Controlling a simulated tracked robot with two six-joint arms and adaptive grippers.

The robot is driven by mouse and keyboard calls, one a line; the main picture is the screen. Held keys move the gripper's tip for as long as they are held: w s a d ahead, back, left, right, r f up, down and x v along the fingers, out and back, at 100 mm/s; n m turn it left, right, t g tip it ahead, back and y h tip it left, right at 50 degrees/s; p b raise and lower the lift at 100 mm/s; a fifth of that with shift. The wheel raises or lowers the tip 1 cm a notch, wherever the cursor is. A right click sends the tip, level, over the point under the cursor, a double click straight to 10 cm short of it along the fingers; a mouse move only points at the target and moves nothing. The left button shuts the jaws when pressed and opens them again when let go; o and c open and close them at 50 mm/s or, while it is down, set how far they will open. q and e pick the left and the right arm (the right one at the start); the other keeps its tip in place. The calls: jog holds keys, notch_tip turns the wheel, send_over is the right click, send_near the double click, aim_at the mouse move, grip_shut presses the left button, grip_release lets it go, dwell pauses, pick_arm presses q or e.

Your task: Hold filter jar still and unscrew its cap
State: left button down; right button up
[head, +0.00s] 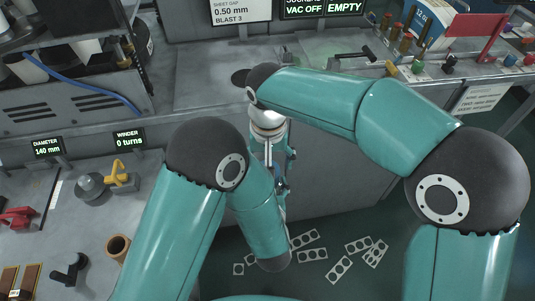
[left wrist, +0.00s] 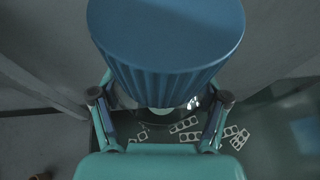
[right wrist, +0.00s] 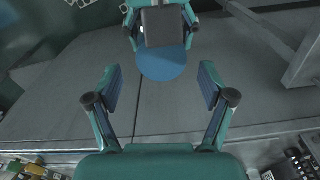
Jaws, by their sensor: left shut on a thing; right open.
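The filter jar is mostly hidden under its cap; a dark, glassy edge of the jar (left wrist: 192,104) shows in the left wrist view. The cap (left wrist: 165,40) is blue, with a flat top and ribbed side, and fills the upper middle there. My left gripper (left wrist: 160,100) is shut on the jar, its fingers at both sides below the cap. In the right wrist view the cap (right wrist: 163,64) is a blue disc beyond my right gripper (right wrist: 160,88). The right gripper is open and empty, its fingers apart from the cap. In the head view my arms hide the jar.
Grey benches with displays stand at the back and left in the head view. A blue cable (head: 95,90), a yellow-handled part (head: 118,172) and a brown cup (head: 118,246) are on them. Punched metal strips (head: 340,269) lie on the floor below the arms.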

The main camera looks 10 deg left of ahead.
jog(key=m, duration=0.2)
jog(key=r+m, duration=0.1)
jog(key=m, duration=0.2)
jog(key=shift+m, duration=0.3)
jog(key=shift+r+m, duration=0.25)
jog(key=shift+m, duration=0.55)
jog(key=shift+r, duration=0.15)
jog(key=shift+w+f, duration=0.15)
jog(key=shift+f, duration=1.75)
jog(key=shift+w+f, duration=0.1)
jog(key=shift+f, duration=1.8)
